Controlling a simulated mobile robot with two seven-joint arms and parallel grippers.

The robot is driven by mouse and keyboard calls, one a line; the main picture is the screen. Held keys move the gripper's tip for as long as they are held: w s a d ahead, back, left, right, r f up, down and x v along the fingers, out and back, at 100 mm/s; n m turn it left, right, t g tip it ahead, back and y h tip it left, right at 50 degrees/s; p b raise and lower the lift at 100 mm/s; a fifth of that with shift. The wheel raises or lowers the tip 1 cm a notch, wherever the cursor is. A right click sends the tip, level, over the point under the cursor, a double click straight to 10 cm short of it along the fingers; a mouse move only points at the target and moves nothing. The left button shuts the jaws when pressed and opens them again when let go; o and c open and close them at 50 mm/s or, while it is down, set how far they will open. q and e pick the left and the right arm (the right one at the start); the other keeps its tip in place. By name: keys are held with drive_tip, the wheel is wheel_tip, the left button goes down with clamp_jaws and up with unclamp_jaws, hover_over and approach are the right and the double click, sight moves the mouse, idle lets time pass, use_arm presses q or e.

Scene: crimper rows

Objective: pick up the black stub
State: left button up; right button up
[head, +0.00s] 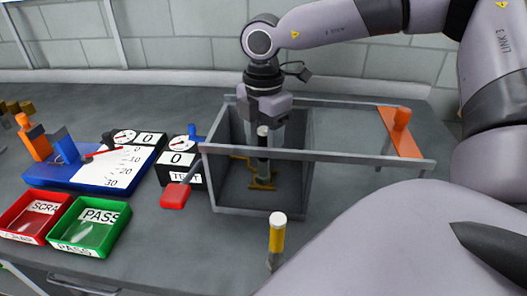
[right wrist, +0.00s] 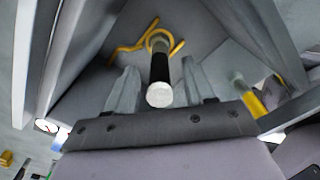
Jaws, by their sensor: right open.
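The black stub (head: 262,150) has a pale top and stands upright inside a grey-walled enclosure, at a yellow holder (head: 262,182). In the right wrist view the black stub (right wrist: 160,75) points toward the camera, its pale end nearest. My right gripper (right wrist: 160,88) is open, with one finger on each side of the stub and visible gaps between. In the head view my right gripper (head: 265,125) reaches down into the enclosure from above. My left gripper is not in view.
The enclosure (head: 250,211) has grey walls and a rail running right to an orange plate (head: 402,140). A yellow stub (head: 277,236) stands just in front. A red tray (head: 30,215), a green tray (head: 88,228) and gauges (head: 178,160) are at the left.

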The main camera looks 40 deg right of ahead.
drive_tip(key=shift+f, duration=0.3)
clamp_jaws()
drive_tip(key=shift+r, duration=0.25)
